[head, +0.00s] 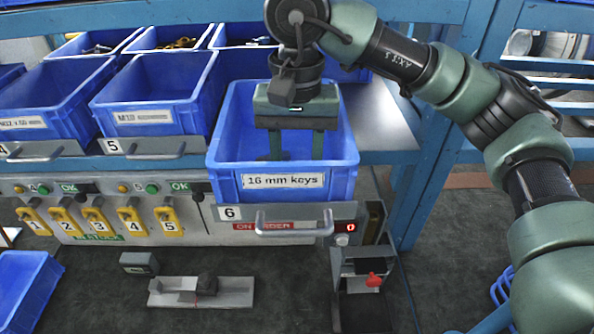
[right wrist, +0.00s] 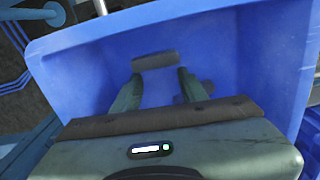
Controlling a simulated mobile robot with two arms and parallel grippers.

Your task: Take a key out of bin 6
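Bin 6 (head: 232,166) is a blue bin labelled "16 mm keys", pulled forward on its tray in the middle of the head view. My right gripper (head: 297,156) points down into it. In the right wrist view the right gripper (right wrist: 159,74) has its fingers apart with nothing clamped between them. A grey key (right wrist: 154,60) lies on the bin floor just beyond and between the fingertips. Another dark key (right wrist: 196,90) lies by the right finger, partly hidden. Whether the fingers touch either key cannot be told. My left gripper is not in view.
Blue bin 5 (head: 150,116) and another bin (head: 55,110) stand left of bin 6. Below are a panel with numbered yellow tags (head: 98,221) and a grey fixture plate (head: 235,292) on the dark bench. The bin's walls surround my right gripper.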

